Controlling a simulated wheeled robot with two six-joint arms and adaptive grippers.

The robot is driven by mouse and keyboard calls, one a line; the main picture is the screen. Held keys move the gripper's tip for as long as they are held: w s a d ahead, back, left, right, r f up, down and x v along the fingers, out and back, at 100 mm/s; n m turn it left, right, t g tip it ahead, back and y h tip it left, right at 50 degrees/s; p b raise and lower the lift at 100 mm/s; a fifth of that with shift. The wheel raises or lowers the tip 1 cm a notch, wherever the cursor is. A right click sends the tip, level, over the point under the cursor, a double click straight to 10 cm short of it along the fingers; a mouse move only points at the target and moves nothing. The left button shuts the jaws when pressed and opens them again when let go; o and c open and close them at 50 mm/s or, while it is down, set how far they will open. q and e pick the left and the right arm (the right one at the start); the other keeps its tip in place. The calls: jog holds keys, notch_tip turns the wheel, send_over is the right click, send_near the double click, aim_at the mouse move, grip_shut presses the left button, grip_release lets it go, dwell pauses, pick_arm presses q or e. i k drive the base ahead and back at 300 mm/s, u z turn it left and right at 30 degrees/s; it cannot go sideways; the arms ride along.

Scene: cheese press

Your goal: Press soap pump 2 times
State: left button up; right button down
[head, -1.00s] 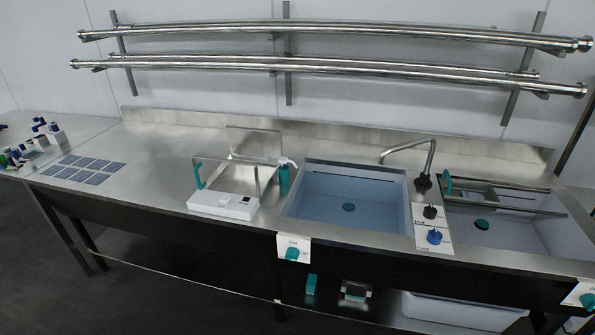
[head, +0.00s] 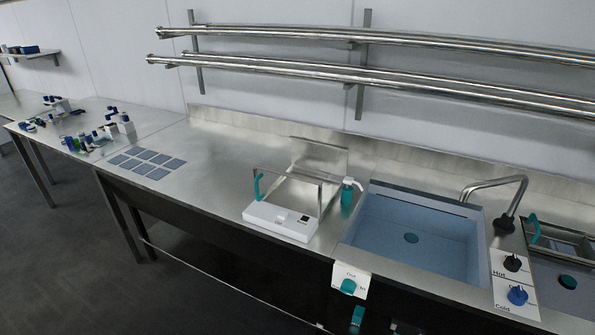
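The soap pump (head: 347,194) is a small teal bottle with a white pump head. It stands upright on the steel counter (head: 225,165), between the white scale-like device and the left edge of the blue sink. Its lower part is close behind the device's frame. Neither of my grippers shows in the head view.
The white device (head: 281,221) with a metal frame and teal handle stands left of the pump. The blue sink (head: 420,237) with a faucet (head: 506,215) is to its right. Grey square tiles (head: 147,163) lie on the left counter. Steel rails (head: 270,70) run along the wall.

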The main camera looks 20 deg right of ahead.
aim_at(348, 180)
jog(key=u, duration=0.45)
jog(key=i, duration=0.9)
jog(key=z, duration=0.6)
jog(key=i, duration=0.8)
jog(key=z, duration=0.95)
